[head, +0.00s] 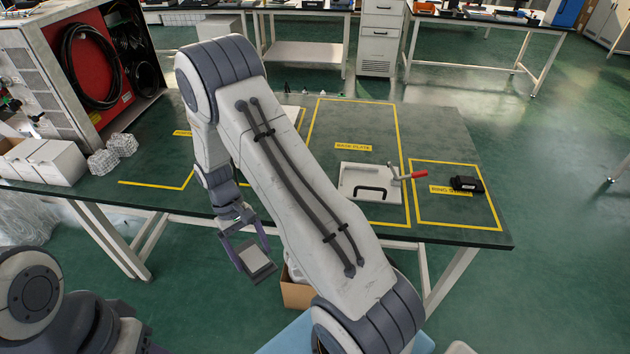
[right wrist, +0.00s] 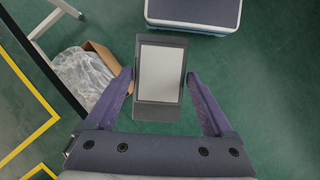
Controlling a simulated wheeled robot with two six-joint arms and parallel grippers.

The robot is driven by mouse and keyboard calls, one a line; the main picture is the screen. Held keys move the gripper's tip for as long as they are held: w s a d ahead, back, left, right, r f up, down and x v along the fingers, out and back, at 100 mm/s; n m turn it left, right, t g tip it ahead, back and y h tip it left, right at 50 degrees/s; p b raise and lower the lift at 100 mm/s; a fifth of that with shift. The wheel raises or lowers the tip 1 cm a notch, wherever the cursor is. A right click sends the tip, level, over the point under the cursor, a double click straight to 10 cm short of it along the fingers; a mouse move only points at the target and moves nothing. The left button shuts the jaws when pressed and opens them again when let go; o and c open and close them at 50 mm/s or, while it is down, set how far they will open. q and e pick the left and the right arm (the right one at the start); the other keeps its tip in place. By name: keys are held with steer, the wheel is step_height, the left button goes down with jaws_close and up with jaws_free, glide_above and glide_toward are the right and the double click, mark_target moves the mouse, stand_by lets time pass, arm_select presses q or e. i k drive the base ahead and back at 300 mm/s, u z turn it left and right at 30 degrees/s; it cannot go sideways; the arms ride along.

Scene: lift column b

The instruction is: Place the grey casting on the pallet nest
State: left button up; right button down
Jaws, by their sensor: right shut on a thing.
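My right gripper (head: 251,258) is shut on the grey casting (head: 258,264), a block with a paler face, held in front of the table's near edge above the floor. In the right wrist view the casting (right wrist: 159,75) sits between the purple fingertips (right wrist: 158,82), one at each side. I cannot pick out the pallet nest for sure; my right arm hides part of the table top.
The dark table (head: 440,135) has yellow-outlined areas. A white plate (head: 370,182) with a red-handled clamp (head: 412,175) and a black part (head: 467,184) lie at right. White boxes (head: 45,161) stand at left. A cardboard box (head: 296,294) is under the table.

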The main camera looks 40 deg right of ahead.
mark_target(370, 177)
steer(key=u, duration=0.3)
steer(key=i, duration=0.75)
steer(key=z, duration=1.95)
